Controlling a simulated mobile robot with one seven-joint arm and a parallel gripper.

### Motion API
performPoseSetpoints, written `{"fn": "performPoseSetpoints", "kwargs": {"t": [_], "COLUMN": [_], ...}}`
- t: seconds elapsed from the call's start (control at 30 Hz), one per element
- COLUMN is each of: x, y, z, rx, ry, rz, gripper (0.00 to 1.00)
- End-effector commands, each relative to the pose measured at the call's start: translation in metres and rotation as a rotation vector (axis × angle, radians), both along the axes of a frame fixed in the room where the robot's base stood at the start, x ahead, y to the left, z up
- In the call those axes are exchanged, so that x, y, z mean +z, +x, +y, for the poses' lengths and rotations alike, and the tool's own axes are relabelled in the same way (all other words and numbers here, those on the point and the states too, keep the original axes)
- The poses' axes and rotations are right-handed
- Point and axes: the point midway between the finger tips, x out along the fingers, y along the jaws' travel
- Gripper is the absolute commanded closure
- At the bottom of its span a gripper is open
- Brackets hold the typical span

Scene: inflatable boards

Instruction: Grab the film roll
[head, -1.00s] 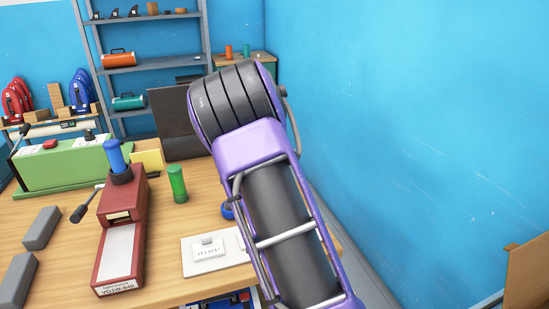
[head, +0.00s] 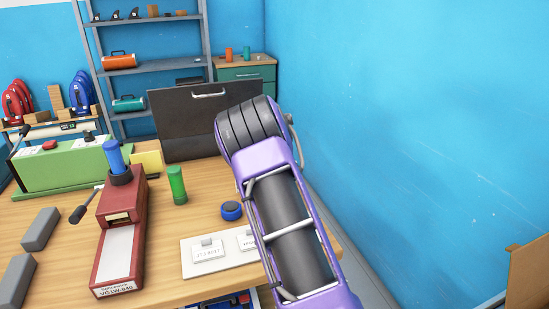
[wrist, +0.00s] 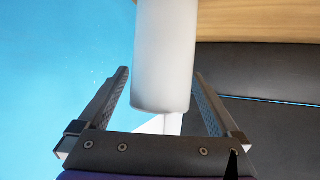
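A plain white cylinder (wrist: 165,55), which looks like the film roll, shows large in the wrist view. Its near end lies between the two fingers of my gripper (wrist: 162,72). The fingers are spread, with a visible gap at the left finger; on the right the roll's edge comes close to the fingertip, and I cannot tell whether they touch. In the head view my purple and black arm hides both the gripper and the roll.
The wooden table (head: 205,215) carries a red sealing device (head: 120,230), a green device (head: 62,165), a green cylinder (head: 177,184), a blue round piece (head: 231,211) and a white tag board (head: 222,260). A dark case (head: 183,125) stands behind. A blue wall (head: 420,130) is on the right.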

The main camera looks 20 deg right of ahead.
Motion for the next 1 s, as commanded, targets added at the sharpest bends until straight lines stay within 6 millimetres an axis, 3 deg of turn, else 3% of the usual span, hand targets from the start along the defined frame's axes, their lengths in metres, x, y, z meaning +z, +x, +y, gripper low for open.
{"fn": "performPoseSetpoints", "kwargs": {"t": [0.07, 0.53, 0.8, 1.0], "x": [0.0, 0.0, 0.004, 0.035], "y": [0.0, 0.0, 0.0, 0.001], "z": [0.0, 0.0, 0.0, 0.0], "rx": [0.0, 0.0, 0.0, -0.001], "ry": [0.0, 0.0, 0.0, 0.001], "rz": [0.0, 0.0, -0.003, -0.007], "gripper": [0.16, 1.0, 1.0, 1.0]}}
